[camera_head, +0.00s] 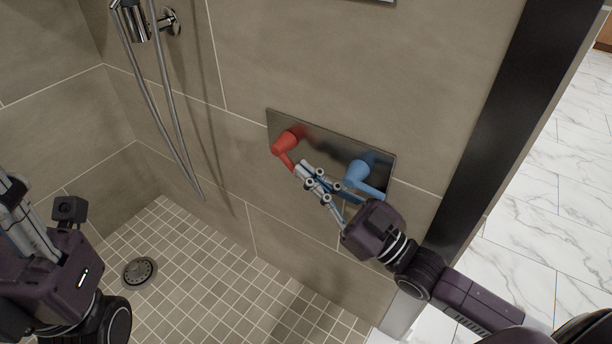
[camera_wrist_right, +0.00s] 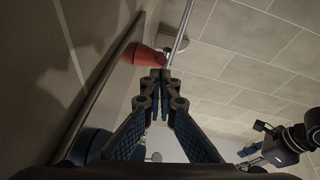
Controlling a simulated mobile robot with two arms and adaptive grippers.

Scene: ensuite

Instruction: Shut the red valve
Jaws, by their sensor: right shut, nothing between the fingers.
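The red valve (camera_head: 287,141) sticks out from the left part of a metal wall plate, and its lever points down and to the right. My right gripper (camera_head: 302,170) is shut and empty, with its fingertips at the lower end of the red lever. In the right wrist view the red valve (camera_wrist_right: 145,56) lies just beyond the closed fingertips (camera_wrist_right: 160,76). I cannot tell whether they touch. My left gripper (camera_head: 18,205) is at the left edge, far from the valve and partly cut off, so its opening is unclear.
A blue valve (camera_head: 362,176) sits on the same metal plate (camera_head: 330,145), close beside my right gripper. A shower hose (camera_head: 165,110) hangs on the wall to the left. A drain (camera_head: 139,271) lies in the tiled floor. A dark door frame (camera_head: 500,110) stands at right.

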